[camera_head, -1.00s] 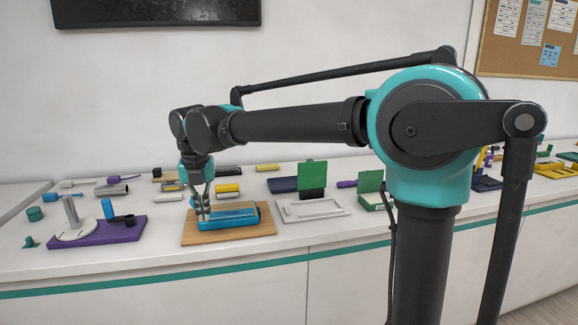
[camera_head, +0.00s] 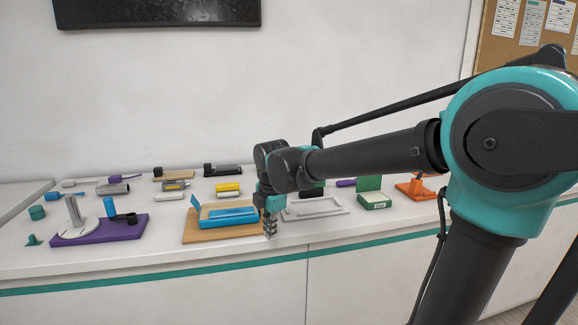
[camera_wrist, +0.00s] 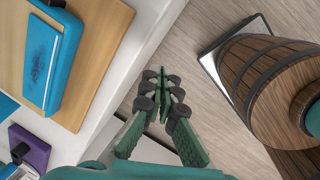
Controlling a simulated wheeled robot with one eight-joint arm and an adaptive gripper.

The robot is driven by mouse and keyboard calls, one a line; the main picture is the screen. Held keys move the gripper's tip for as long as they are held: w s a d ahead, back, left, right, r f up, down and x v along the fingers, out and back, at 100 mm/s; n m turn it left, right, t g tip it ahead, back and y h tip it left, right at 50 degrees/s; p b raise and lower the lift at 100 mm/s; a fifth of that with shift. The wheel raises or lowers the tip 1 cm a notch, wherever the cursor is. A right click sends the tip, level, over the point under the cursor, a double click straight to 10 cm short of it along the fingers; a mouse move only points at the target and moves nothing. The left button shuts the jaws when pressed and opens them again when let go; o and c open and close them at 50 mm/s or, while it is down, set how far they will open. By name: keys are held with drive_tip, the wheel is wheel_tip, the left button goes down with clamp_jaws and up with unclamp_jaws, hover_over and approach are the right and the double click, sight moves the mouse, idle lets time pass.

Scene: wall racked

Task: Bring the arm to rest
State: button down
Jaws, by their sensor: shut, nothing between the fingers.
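My arm stretches in from the right in the head view, its upper link roughly level and its wrist bent down. My gripper (camera_head: 270,228) hangs at the front edge of the white counter (camera_head: 165,262), right of the blue tray on the wooden board (camera_head: 192,236). In the wrist view my gripper (camera_wrist: 160,92) is shut with its fingertips together and nothing between them. The fingers show over the counter's edge and the wood floor (camera_wrist: 150,40). The blue tray (camera_wrist: 45,65) lies to the left there, apart from the fingers.
A purple base (camera_head: 95,232) with a disc and upright post stands at left. A white tray (camera_head: 325,213) and a green box (camera_head: 374,199) sit right of my gripper. A wooden barrel (camera_wrist: 262,75) stands on the floor by a pale panel. Air before the counter looks clear.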

drive_tip(key=s+d+f+m, duration=0.4)
drive_tip(key=d+f+m, duration=0.1)
drive_tip(key=d+m, duration=0.3)
drive_tip(key=s+d+f+m+t, duration=0.1)
drive_tip(key=s+d+f+m, duration=0.3)
drive_tip(key=d+m, duration=0.4)
drive_tip(key=s+d+f+m+t, duration=0.1)
drive_tip(key=s+d+f+m, duration=0.4)
drive_tip(key=d+f+m, duration=0.2)
drive_tip(key=shift+d+m+h, duration=0.4)
drive_tip(key=shift+d+m, duration=0.45)
drive_tip(key=shift+m, duration=0.15)
drive_tip(key=shift+r, duration=0.1)
